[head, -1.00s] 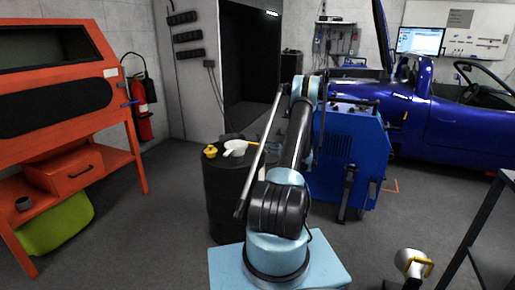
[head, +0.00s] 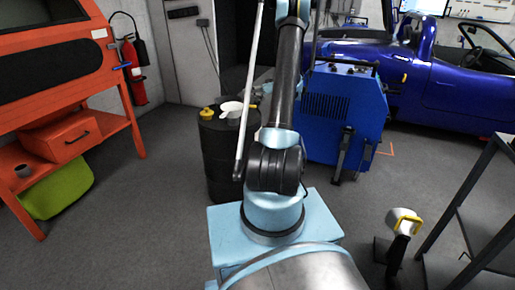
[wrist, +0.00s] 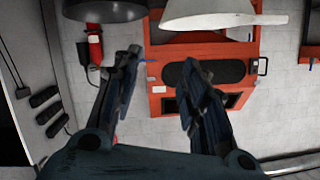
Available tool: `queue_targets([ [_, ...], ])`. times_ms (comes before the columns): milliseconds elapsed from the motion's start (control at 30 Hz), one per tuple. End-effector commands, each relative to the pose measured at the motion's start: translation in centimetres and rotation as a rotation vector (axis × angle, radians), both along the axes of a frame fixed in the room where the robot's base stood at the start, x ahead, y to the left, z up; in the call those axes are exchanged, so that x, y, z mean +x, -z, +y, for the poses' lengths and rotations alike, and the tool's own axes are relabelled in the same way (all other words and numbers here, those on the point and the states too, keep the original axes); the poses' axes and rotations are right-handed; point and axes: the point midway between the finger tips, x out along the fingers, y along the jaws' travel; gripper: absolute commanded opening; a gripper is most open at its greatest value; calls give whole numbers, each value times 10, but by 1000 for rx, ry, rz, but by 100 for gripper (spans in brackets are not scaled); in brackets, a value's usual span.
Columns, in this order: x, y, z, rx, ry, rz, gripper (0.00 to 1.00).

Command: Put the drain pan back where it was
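I cannot tell for sure which thing is the drain pan. A lime-green tub-like thing (head: 62,190) sits on the floor under the orange cabinet's shelf in the head view. A white, funnel-like dish (head: 231,108) stands on top of the black drum (head: 216,155), partly behind my arm. In the wrist view, which is upside down, a white rounded dish (wrist: 215,12) and a dark round thing (wrist: 105,10) show cut off at the top edge. My gripper (wrist: 160,70) has its fingers apart with nothing between them. In the head view my arm hides it.
The orange cabinet (head: 70,122) stands at left, with a red fire extinguisher (head: 133,72) beside it. A blue wheeled machine (head: 345,105) stands behind my arm, before the blue car (head: 450,85). A dark metal frame (head: 465,190) is at right. The floor between cabinet and drum is clear.

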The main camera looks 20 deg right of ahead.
Motion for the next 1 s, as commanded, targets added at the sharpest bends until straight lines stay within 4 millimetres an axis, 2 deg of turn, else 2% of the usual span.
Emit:
queue_targets([
  [33,-8,-11,11,-11,-1,31,40],
  [200,-34,-36,38,-53,7,138,40],
  [500,-94,-71,80,-137,37,312,40],
  [767,-157,-91,109,-218,85,447,40],
  [1000,-220,-100,129,-297,142,556,40],
])
